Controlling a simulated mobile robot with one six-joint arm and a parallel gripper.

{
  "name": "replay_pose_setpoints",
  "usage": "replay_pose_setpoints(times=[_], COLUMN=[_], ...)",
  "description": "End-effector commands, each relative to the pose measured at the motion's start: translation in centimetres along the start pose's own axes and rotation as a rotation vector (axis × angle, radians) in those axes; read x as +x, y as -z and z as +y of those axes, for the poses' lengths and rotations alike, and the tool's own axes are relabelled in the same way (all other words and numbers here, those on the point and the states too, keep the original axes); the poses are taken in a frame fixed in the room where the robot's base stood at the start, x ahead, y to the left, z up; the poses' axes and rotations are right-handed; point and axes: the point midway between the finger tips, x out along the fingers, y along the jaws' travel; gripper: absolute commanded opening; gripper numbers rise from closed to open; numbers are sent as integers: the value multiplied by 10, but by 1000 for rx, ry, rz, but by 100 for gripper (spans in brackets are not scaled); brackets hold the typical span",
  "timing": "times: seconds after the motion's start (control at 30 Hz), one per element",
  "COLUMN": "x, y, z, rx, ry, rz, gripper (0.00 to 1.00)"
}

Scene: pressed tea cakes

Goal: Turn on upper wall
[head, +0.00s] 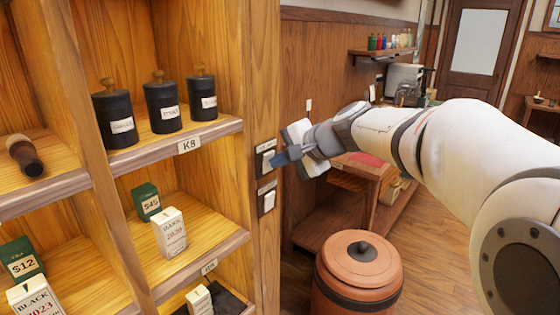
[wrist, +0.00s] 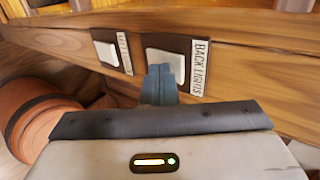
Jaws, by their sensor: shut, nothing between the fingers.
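The upper wall switch (head: 266,147) is a white rocker on a dark plate, on the side post of the wooden shelf. In the wrist view it is the right-hand switch (wrist: 176,52), with a plate reading BACK LIGHTS. A second, lower switch (head: 269,201) sits below it; it shows at left in the wrist view (wrist: 107,52). My gripper (head: 280,160) is shut and empty, its tips right at the upper switch. In the wrist view the fingertips (wrist: 160,72) cover part of the rocker's lower left. I cannot tell whether they touch it.
The shelf at left holds black canisters (head: 163,106) and small boxes (head: 171,232). A terracotta lidded jar (head: 358,275) stands on the floor below my arm. A low wooden cabinet (head: 352,205) is behind the gripper. Open floor lies to the right of the jar.

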Motion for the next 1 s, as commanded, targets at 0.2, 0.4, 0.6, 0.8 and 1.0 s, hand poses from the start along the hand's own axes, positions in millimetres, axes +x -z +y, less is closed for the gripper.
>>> replay_pose_setpoints(times=[0.2, 0.4, 0.6, 0.8, 1.0], x=[-9, -45, -89, -115, -123], y=[1, 3, 4, 3, 2], z=[12, 27, 37, 42, 43], rx=[-1, -5, -5, -5, -5], ry=[2, 4, 2, 1, 0], rz=[0, 0, -2, -5, -8], gripper=[0, 0, 0, 0, 0])
